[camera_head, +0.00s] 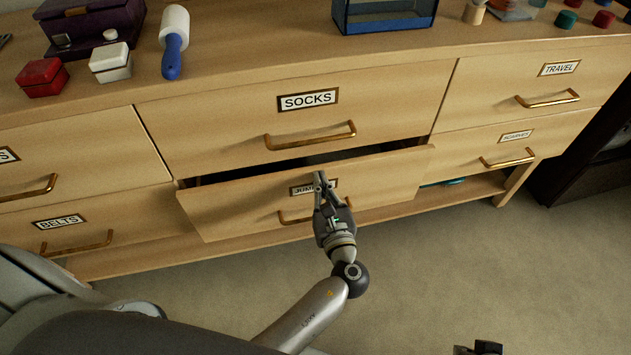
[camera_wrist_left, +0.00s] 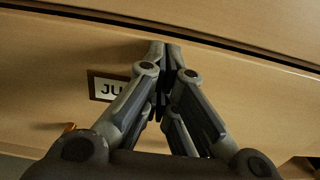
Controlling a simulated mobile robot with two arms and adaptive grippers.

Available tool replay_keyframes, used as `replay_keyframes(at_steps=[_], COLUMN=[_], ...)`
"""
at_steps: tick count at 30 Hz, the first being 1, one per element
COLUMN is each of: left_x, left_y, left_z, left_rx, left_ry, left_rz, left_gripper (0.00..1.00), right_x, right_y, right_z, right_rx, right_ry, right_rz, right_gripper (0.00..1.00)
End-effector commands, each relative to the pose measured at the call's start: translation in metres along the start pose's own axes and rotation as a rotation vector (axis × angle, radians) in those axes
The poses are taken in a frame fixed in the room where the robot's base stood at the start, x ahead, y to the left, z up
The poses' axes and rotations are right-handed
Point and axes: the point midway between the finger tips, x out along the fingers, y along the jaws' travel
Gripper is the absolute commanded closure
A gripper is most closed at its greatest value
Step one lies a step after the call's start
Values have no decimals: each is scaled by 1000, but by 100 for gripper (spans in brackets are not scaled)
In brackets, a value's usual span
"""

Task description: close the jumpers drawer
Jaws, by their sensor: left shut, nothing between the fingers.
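The jumpers drawer (camera_head: 240,205) is in the lower middle of the wooden dresser and stands partly out, with a dark gap along its top edge. Its front also fills much of the left wrist view (camera_wrist_left: 60,65). Its label (camera_head: 299,190) is partly hidden behind my left gripper, and its brass handle (camera_head: 290,216) is partly hidden too. My left gripper (camera_head: 319,176) is shut and empty, with its fingertips at the drawer front near the label. In the left wrist view its fingertips (camera_wrist_left: 165,45) point at the upper part of the front; I cannot tell if they touch.
The socks drawer (camera_head: 220,130) above is shut, as are the belts drawer (camera_head: 100,222) at left and the travel drawer (camera_head: 500,85) at right. The carpet (camera_head: 480,255) in front is clear. A dark piece (camera_head: 480,348) shows at the bottom edge.

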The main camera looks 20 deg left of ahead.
Motion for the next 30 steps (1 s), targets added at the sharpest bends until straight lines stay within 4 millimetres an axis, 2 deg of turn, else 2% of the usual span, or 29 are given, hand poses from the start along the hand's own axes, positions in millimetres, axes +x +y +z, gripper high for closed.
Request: replay_keyframes(at_steps=[11,18,21,30], left_x=[0,38,48,52], left_y=[0,0,0,0], left_z=[0,2,1,3], left_rx=[0,1,1,-2], left_ry=[0,-3,-2,-5], left_rz=[1,1,2,2], left_gripper=[100,100,100,100], right_x=[0,-4,-4,-4], right_y=[0,0,0,0], right_z=[0,-1,-2,-1], right_rx=[0,0,0,0], right_ry=[-1,-1,0,-1], right_rz=[0,0,0,0], right_gripper=[100,100,100,100])
